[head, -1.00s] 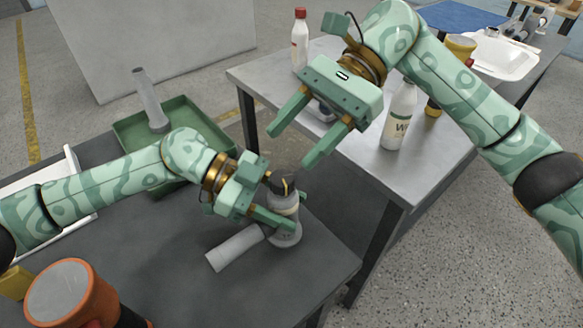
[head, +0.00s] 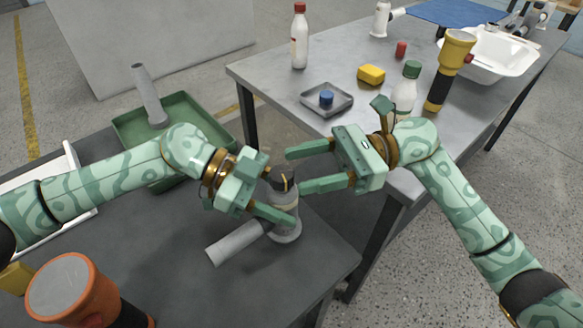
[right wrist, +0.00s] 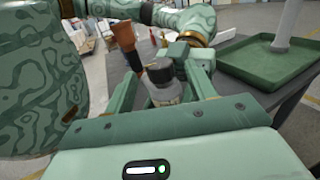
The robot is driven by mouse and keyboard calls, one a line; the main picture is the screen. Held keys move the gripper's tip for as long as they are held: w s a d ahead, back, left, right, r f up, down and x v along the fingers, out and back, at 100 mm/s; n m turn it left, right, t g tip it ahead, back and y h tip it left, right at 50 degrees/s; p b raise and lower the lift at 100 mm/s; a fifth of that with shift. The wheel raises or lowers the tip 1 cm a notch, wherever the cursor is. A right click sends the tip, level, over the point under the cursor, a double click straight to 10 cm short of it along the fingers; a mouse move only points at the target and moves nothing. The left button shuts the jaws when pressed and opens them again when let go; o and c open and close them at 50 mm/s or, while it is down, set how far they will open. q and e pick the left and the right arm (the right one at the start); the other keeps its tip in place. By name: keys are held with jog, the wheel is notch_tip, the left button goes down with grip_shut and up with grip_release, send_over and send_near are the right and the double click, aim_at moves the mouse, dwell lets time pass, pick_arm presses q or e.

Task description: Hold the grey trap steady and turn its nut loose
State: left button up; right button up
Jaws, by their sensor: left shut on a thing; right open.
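The grey trap (head: 286,225) stands upright on the dark table near its right corner, with its grey side pipe (head: 234,243) reaching to the lower left. Its dark nut (head: 280,177) is at the top; it also shows in the right wrist view (right wrist: 159,72). My left gripper (head: 279,196) is shut on the trap's body from the left, and its fingers hide part of it. My right gripper (head: 295,171) is open at the trap's right, its fingers pointing left toward the nut. In the right wrist view the nut lies between the spread fingers, and I cannot tell if they touch it.
A green tray (head: 193,114) with a grey pipe (head: 149,95) lies behind my left arm. An orange flashlight (head: 72,290) stands at the front left.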

aim_at(291, 181)
jog(key=shift+x, duration=1.5)
jog(key=c, duration=1)
jog(key=shift+m+t, duration=0.3)
jog(key=shift+t, duration=0.2)
jog(key=m+t, duration=0.1)
jog(key=t, duration=0.1)
jog(key=m+t, duration=0.2)
jog(key=t, duration=0.1)
jog(key=s+m+t, duration=0.1)
jog(key=m+t, duration=0.1)
jog(key=t, duration=0.1)
jog(key=shift+f+h, duration=0.15)
jog(key=shift+h, duration=0.15)
jog(key=m+t+h, duration=0.1)
jog(key=m+t, duration=0.1)
jog(key=m+t+h, duration=0.1)
jog(key=m+t, duration=0.1)
jog(key=t, duration=0.1)
jog(key=shift+s+a, duration=0.25)
jog(key=shift+m+t+h, duration=0.7)
jog(key=shift+t+h, duration=0.1)
jog(key=shift+t, duration=0.1)
